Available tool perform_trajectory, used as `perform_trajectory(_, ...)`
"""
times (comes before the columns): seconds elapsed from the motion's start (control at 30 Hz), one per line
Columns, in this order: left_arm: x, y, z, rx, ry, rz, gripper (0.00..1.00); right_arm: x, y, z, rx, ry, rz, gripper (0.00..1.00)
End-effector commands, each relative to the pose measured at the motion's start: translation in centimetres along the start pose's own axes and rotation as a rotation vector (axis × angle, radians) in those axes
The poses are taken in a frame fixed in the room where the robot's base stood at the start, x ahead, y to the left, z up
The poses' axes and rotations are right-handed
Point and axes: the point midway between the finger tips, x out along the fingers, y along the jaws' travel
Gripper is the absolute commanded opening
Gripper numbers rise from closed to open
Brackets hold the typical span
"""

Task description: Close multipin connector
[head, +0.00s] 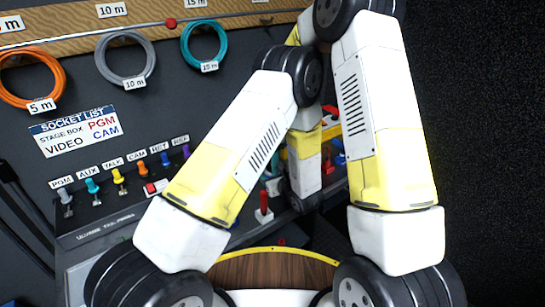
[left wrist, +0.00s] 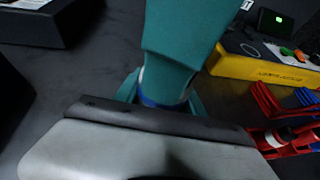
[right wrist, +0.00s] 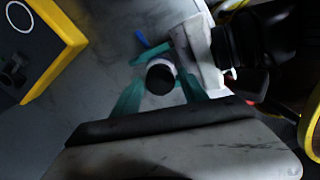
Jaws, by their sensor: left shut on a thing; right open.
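My left gripper (left wrist: 165,97) shows at close range in the left wrist view, with teal fingers closed on a part with a pale and blue band (left wrist: 163,92). A large teal block (left wrist: 184,35) rises just beyond it; I cannot tell whether it belongs to the held part. My right gripper (right wrist: 158,92) is open in the right wrist view. Between its teal fingers is a dark round end with a pale rim (right wrist: 160,76); I cannot tell whether they touch it. A white body with teal pieces (right wrist: 203,45) is close by. In the head view my arms hide most of the work area.
A panel with several coloured plugs (head: 119,178) stands at the left, below a socket list sign (head: 75,130). Orange (head: 50,55), grey (head: 125,80) and teal (head: 205,62) cable coils hang above. A yellow-edged box (left wrist: 262,68) and red racks (left wrist: 275,103) stand at the right in the left wrist view.

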Motion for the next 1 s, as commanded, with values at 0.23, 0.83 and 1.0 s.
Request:
perform_trajectory(0.23,0.00,-0.01,0.06,-0.001,-0.001,0.000,0.00,-0.03,-0.01,-0.01,0.000,0.000,0.000,0.33)
perform_trajectory(0.83,0.00,-0.02,0.05,0.000,-0.001,0.000,0.00,-0.05,0.01,-0.01,0.000,0.000,0.000,0.61)
perform_trajectory(1.0,0.00,-0.02,0.05,-0.001,-0.001,0.000,0.00,-0.14,0.01,-0.01,0.000,0.000,0.000,0.61)
